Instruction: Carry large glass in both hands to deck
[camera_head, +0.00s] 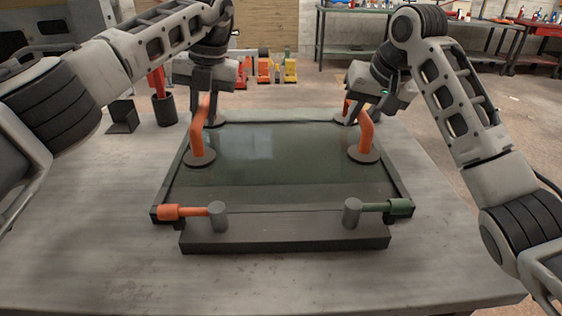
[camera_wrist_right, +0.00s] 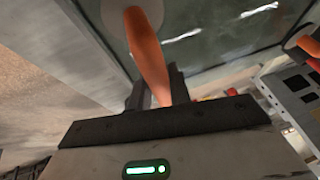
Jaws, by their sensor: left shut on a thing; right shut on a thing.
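The large glass (camera_head: 285,158) is a dark green, see-through pane with orange handles on round dark pads at both sides. It lies flat over a dark frame (camera_head: 402,192) on the bench; I cannot tell whether it touches or hovers just above. My left gripper (camera_head: 206,98) is shut on the left orange handle (camera_head: 202,125). My right gripper (camera_head: 352,106) is shut on the right orange handle (camera_head: 366,130). In the right wrist view that handle (camera_wrist_right: 148,58) passes between the fingers, with the glass (camera_wrist_right: 210,35) beyond it.
A clamp with an orange grip (camera_head: 168,212) and one with a green grip (camera_head: 400,207) stand at the frame's near edge. A dark cup (camera_head: 164,110) holding a red tool and a small dark block (camera_head: 122,117) stand at back left. The bench (camera_head: 90,250) is clear in front.

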